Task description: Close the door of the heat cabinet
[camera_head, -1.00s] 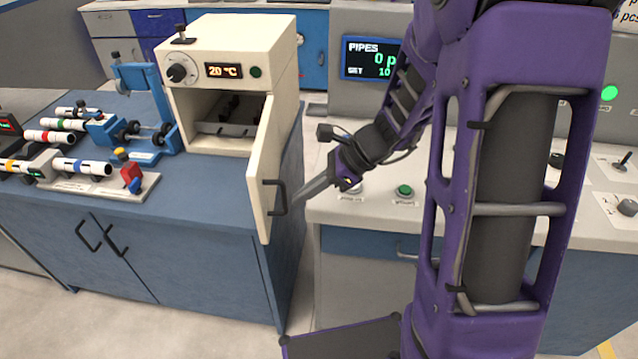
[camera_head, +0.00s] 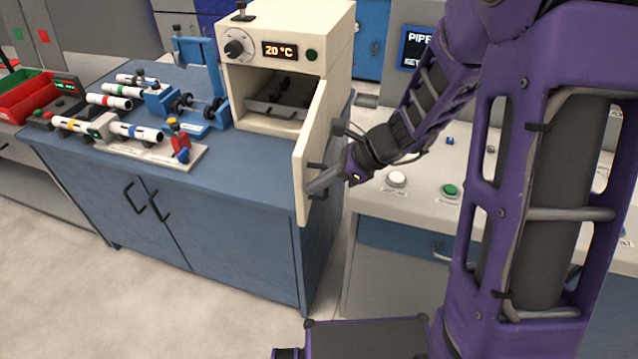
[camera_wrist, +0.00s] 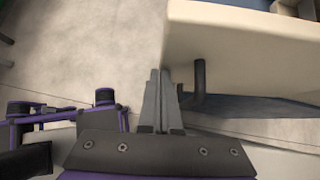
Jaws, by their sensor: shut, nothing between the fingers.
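The cream heat cabinet (camera_head: 281,27) stands on the blue bench, its display reading 20 °C. Its door (camera_head: 312,148) is open and swung out toward me, hinged on the right side. A shelf or tray (camera_head: 270,109) with dark parts shows inside. My gripper (camera_head: 312,188) is shut and empty, at the door's outer face by the dark handle. In the wrist view the fingers (camera_wrist: 160,85) are just left of the handle (camera_wrist: 200,82) and the pale door (camera_wrist: 245,50) is to the right. I cannot tell whether the fingers touch the handle or door.
Striped pipes (camera_head: 135,131) and a blue clamp device (camera_head: 195,85) stand on the bench (camera_head: 235,170) left of the cabinet. Red and green bins (camera_head: 28,97) are at the far left. A grey console with a green button (camera_head: 450,190) is to the right. The floor in front is clear.

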